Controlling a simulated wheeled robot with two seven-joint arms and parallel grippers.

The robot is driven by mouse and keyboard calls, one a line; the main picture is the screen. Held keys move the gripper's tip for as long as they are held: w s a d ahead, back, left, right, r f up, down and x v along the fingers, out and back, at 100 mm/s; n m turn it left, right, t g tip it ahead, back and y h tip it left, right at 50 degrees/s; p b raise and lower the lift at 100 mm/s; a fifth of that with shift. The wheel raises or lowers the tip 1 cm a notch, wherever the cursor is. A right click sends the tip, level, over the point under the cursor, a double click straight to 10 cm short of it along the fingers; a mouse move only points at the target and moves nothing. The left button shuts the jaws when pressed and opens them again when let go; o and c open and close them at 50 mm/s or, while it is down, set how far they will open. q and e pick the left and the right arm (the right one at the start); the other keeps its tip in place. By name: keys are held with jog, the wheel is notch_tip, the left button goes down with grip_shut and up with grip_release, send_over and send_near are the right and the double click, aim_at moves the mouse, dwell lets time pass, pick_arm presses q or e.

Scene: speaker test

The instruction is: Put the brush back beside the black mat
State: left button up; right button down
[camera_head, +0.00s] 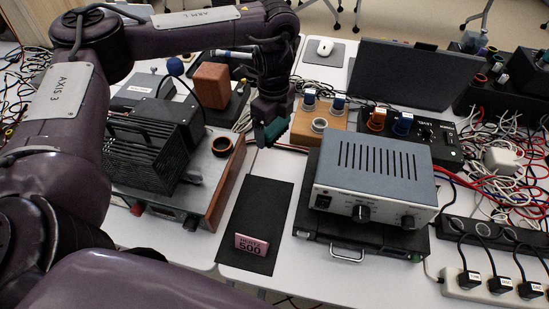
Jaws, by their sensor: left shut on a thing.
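My left gripper (268,112) reaches in from the upper left and points down above the table, just behind the black mat. It is shut on a small dark green thing, which I take to be the brush (275,130); its shape is partly hidden by the fingers. The black mat (262,210) lies flat at the front middle of the table, below and nearer than the gripper. A pink block marked "HERTZ 500" (252,245) lies on its near end. My right gripper is not in view.
A grey instrument box (375,165) stands close right of the mat. A wood-sided device (225,180) with black fins stands close left. A wooden block with knobs (318,122) is right of the gripper. Cables (500,150) tangle at right.

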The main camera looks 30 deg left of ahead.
pick_arm(q)
jog(key=b, duration=0.2)
send_over(274, 161)
notch_tip(274, 161, down, 6)
jog(key=shift+f, duration=0.4)
notch_tip(274, 161, down, 3)
jog(key=shift+f+b, duration=0.1)
jog(key=shift+b, duration=0.5)
jog(key=shift+f, duration=0.3)
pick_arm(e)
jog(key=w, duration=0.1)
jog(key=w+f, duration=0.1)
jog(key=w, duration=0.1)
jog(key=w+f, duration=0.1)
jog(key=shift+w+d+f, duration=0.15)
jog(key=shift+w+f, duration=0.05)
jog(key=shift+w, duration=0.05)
